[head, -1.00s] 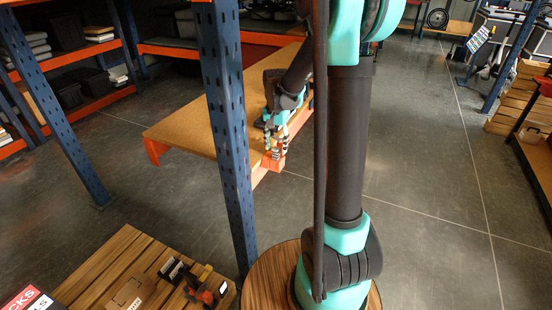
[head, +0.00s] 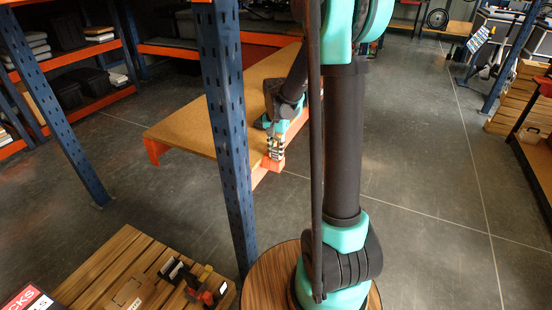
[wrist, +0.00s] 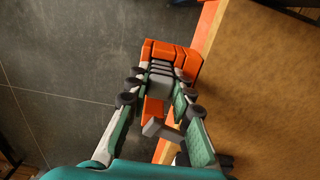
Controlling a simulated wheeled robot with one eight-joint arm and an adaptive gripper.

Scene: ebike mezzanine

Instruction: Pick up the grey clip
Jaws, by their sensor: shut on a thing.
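The grey clip (wrist: 158,87) shows in the wrist view between my two fingertips, at the orange end of the shelf beam (wrist: 180,58). My gripper (wrist: 160,80) is shut on it, with a finger along each side. The fingers hide part of the clip. In the head view my gripper (head: 275,148) points down at the near right corner of the shelf board, by the orange beam end. The clip is too small and covered to make out there. I cannot tell whether it still touches the beam.
The brown shelf board (head: 185,125) lies beside my gripper. A blue perforated upright (head: 232,140) stands in front of it. A wooden pallet (head: 85,280) with small items is at lower left. The grey floor (head: 430,180) to the right is clear.

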